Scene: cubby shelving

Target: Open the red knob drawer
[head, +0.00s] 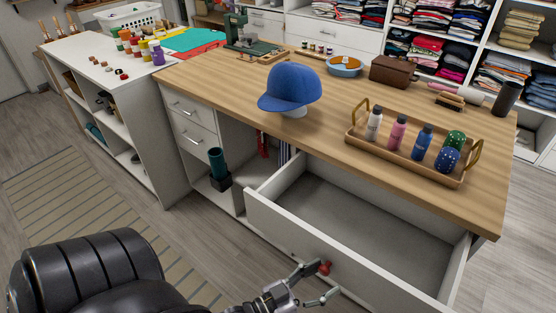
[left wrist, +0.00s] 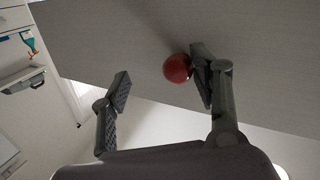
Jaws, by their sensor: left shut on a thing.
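The red knob (head: 325,268) is on the white front of a wide drawer (head: 340,262) below the wooden tabletop. The drawer is pulled well out, and its grey inside is empty. In the left wrist view, the knob (left wrist: 177,68) lies between the fingers of my left gripper (left wrist: 160,84), against the right finger, with a visible gap to the left finger. My right gripper is not in view.
On the tabletop (head: 235,95) are a blue cap (head: 290,88) and a wooden tray (head: 388,158) of bottles. Two small closed drawers (head: 194,122) and an open cubby are left of the open drawer. A striped rug (head: 80,200) lies on the floor at left.

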